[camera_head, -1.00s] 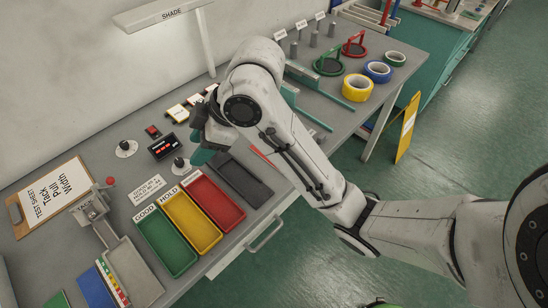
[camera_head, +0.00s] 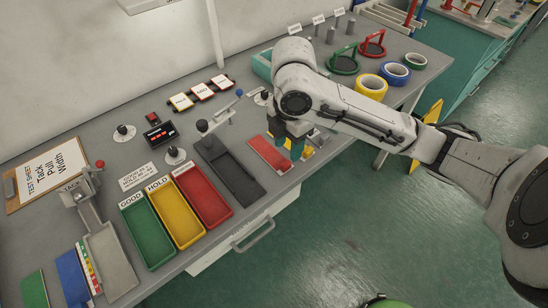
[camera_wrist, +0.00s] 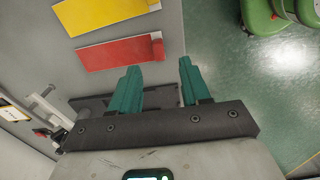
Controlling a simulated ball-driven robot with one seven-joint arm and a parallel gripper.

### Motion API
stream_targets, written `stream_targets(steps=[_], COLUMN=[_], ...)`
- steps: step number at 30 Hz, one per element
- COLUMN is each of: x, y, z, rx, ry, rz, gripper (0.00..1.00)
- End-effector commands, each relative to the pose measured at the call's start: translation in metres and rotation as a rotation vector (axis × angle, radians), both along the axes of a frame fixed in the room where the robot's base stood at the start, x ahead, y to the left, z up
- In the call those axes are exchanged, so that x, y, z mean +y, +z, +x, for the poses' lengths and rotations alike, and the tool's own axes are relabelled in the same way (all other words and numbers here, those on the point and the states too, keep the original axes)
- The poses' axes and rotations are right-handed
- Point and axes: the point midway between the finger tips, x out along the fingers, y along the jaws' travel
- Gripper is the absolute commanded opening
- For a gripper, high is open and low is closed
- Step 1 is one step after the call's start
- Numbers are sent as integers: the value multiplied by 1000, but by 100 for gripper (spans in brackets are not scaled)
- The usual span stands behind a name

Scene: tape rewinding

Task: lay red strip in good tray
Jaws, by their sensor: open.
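The red strip (camera_head: 269,153) lies flat on the grey bench, right of the dark tray, in the head view. In the wrist view the red strip (camera_wrist: 118,53) lies beyond my fingertips, with a gap between.
The yellow HOLD tray (camera_head: 194,236) and a red tray (camera_head: 222,215) stand beside the green one. A dark tray (camera_head: 252,194) with a lever lies between them and the strip. A yellow strip (camera_wrist: 106,12) lies beside the red one. Tape rolls (camera_head: 372,85) stand at the right.

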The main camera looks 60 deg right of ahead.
Motion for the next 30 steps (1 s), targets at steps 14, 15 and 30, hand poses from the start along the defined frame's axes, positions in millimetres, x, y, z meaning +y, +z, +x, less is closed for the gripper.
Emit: stream_targets(steps=[14, 15, 30], x=[-3, -3, -3], y=[-50, -54, -62], z=[1, 1, 1], rx=[2, 1, -1], ry=[-2, -2, -1], rz=[0, 0, -1], gripper=[47, 47, 32])
